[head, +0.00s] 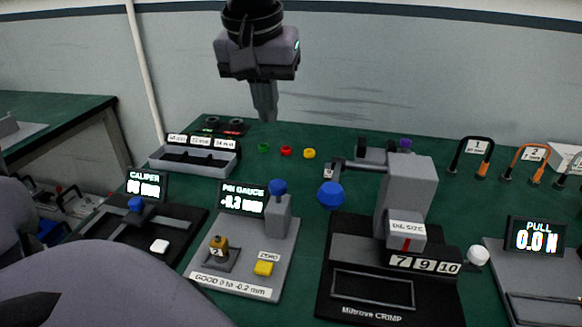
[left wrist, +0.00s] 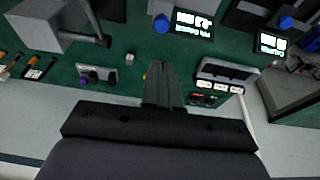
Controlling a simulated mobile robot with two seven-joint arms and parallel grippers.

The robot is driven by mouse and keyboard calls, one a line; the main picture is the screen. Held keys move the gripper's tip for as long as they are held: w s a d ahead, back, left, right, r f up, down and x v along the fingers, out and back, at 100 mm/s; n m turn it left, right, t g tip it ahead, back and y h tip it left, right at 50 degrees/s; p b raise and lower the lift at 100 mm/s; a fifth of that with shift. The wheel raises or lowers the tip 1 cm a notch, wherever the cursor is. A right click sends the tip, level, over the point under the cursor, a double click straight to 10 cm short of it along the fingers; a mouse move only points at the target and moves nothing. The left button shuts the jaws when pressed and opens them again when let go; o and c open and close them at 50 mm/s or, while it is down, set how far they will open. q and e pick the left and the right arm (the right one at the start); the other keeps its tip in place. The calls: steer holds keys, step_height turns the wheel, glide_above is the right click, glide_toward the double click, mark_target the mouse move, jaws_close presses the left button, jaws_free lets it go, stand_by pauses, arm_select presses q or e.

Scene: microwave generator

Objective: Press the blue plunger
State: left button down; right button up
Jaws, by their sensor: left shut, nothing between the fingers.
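The pin gauge (head: 240,252) stands on the green bench, and a blue plunger knob (head: 278,187) tops its grey post. The blue knob also shows in the left wrist view (left wrist: 162,23), beside the gauge display. My left gripper (head: 264,118) points down over the back of the bench, behind the pin gauge and apart from the plunger. Its fingers (left wrist: 166,66) are together and empty. My right gripper is in neither view.
The crimp machine (head: 412,190), with a blue ball lever (head: 331,194), stands right of the gauge. The caliper (head: 120,235), with another blue knob, is on the left. A grey tray (head: 195,160) and small coloured rings (head: 286,151) lie behind.

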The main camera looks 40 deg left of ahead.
arm_select(q)
steer(key=shift+r, duration=0.1)
stand_by(0.3)
glide_toward(275, 185)
steer(key=x, duration=0.2)
steer(key=w+x, duration=0.1)
steer(key=x, duration=0.2)
steer(key=shift+w+a, duration=0.1)
steer(key=shift+a, duration=0.15)
steer(key=shift+f, duration=0.75)
steer(key=shift+b, duration=0.35)
steer(key=shift+f+b, duration=0.9)
steer(key=shift+b, duration=0.1)
steer(key=shift+f, duration=0.2)
